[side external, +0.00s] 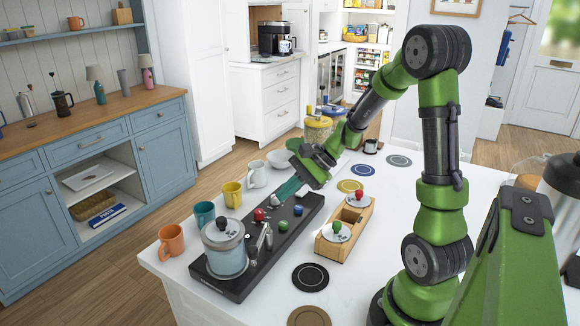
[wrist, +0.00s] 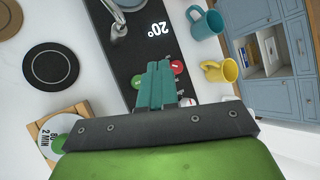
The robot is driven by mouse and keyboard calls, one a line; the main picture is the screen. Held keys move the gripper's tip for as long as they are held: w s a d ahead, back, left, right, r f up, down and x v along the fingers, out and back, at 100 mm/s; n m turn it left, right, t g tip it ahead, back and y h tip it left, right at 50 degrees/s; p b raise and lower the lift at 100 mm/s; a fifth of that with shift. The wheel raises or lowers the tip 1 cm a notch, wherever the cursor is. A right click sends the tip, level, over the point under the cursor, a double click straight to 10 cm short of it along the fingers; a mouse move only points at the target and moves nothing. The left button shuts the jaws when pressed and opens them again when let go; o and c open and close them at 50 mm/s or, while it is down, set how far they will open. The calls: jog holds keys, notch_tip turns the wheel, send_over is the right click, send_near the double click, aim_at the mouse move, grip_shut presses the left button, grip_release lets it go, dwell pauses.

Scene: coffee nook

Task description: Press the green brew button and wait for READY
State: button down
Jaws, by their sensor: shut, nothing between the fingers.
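The black brewing panel (side external: 232,287) lies on the white counter with a lidded glass pot (side external: 226,262) at its near end. On it are a red button (side external: 259,215), the green button (side external: 283,225) and a blue one (side external: 298,210). My gripper (side external: 281,196) is shut and empty, its teal fingers above the panel's far part, beyond the green button. In the wrist view the fingers partly cover the green button (wrist: 138,80), and the red button (wrist: 177,66) shows beside them. The display (wrist: 158,28) reads 20°. I cannot tell whether the fingers touch anything.
A wooden holder (side external: 326,250) with discs, one green-knobbed and one red-knobbed, stands right of the panel. Orange (side external: 171,240), teal (side external: 203,214), yellow (side external: 231,194) and white (side external: 256,174) mugs line its left. Round coasters (side external: 310,277) lie on the counter.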

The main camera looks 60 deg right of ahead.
aim_at(279, 224)
jog(key=shift+f, duration=2.8)
jog(key=shift+f, duration=0.4)
jog(key=shift+f, duration=0.8)
dwell(0.5)
jog(key=shift+r, duration=1.25)
jog(key=shift+r, duration=2.5)
